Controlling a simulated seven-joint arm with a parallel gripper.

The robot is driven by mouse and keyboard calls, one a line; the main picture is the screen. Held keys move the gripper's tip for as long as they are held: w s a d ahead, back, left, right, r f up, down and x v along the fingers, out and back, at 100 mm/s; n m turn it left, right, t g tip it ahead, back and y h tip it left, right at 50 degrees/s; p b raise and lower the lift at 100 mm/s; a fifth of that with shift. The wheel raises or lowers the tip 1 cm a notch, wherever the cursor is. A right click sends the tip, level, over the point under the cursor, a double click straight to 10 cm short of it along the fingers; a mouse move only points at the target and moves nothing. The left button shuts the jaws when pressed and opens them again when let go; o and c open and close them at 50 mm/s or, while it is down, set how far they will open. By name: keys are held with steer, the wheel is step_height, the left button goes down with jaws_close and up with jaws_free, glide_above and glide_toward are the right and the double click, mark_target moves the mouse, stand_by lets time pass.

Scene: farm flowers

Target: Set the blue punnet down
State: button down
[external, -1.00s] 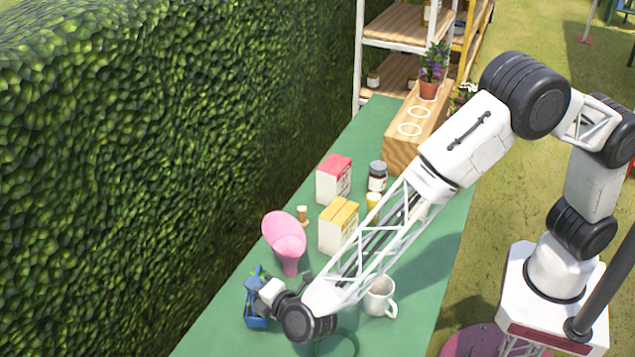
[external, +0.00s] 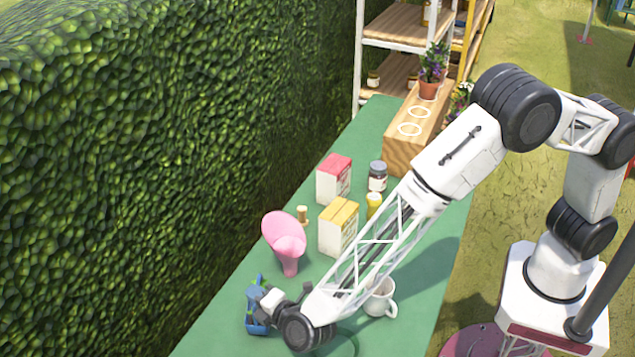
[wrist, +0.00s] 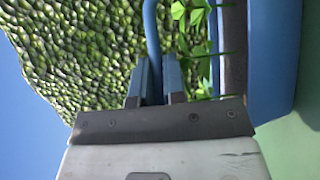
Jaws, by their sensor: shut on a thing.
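The blue punnet (external: 256,322) is at the near left end of the green table (external: 215,335), beside the hedge. My gripper (external: 263,297) is at its side and partly hides it. In the wrist view the gripper (wrist: 157,80) is shut on the punnet's thin blue handle, which runs up between the two fingers. The punnet's blue wall (wrist: 272,60) fills the right side there, with green leaves inside it. I cannot tell whether the punnet's base touches the table.
A pink scoop-shaped vase (external: 285,240) stands just behind the punnet. A white mug (external: 380,298) is under my forearm. A yellow-topped carton (external: 338,230), a red-topped carton (external: 334,180) and a dark jar (external: 377,176) stand further back. The hedge (external: 150,150) borders the table's left side.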

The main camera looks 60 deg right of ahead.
steer(key=shift+f, duration=0.15)
steer(key=c, duration=1.2)
jaws_free()
steer(key=shift+r, duration=0.2)
steer(key=v, duration=1.2)
